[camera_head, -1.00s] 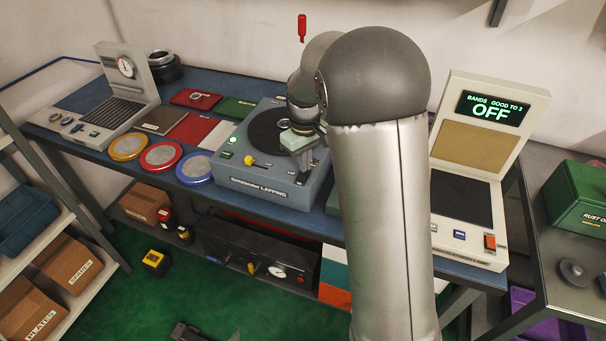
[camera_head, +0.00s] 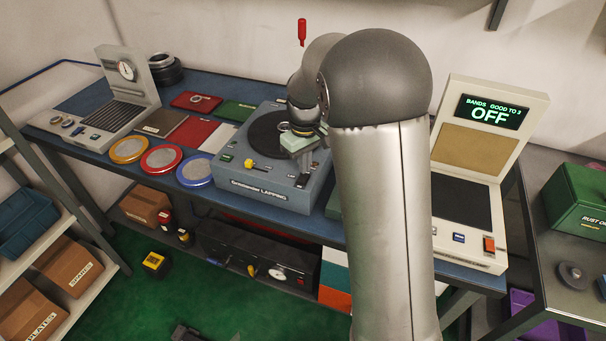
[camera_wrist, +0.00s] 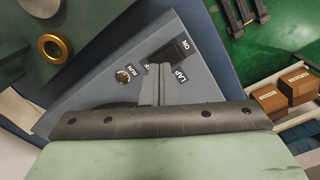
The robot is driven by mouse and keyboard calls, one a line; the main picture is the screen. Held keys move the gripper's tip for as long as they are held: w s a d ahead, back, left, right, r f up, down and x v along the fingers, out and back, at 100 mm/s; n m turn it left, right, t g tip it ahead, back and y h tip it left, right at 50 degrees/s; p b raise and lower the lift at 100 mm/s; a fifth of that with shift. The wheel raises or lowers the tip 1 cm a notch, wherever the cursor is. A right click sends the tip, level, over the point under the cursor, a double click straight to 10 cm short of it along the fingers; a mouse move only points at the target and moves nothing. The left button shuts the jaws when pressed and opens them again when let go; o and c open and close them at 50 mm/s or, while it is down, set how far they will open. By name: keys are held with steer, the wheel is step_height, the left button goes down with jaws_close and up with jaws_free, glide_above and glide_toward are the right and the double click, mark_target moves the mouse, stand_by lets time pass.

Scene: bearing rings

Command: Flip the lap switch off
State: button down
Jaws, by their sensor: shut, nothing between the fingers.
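The lapping machine (camera_head: 262,194) is a blue-grey box with a dark round plate and a yellow knob, on the bench. The lap switch (camera_wrist: 174,50) is a dark rocker on its panel in the wrist view, with ON at one end and a partly hidden OFF label at the other. My gripper (camera_wrist: 160,70) is shut and empty, its fingertips at the OFF end of the switch. I cannot tell whether they touch it. The RUN lamp (camera_wrist: 124,76) beside the switch looks unlit. In the head view my gripper (camera_head: 304,172) is over the machine's right side, and the switch is hidden.
Bordered round discs (camera_head: 161,159) lie left of the machine. A display stand (camera_head: 490,112) reading OFF is at right. My arm hides part of the bench between.

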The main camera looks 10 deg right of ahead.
step_height(320, 180, up, 6)
steer(key=p, duration=0.3)
steer(key=shift+f, duration=0.25)
stand_by(0.3)
steer(key=s+r+m, duration=0.2)
steer(key=s+m, duration=0.2)
steer(key=s, duration=2.4)
steer(key=shift+s+a+m+t, duration=0.2)
steer(key=shift+m+t, duration=0.1)
steer(key=shift+m, duration=0.1)
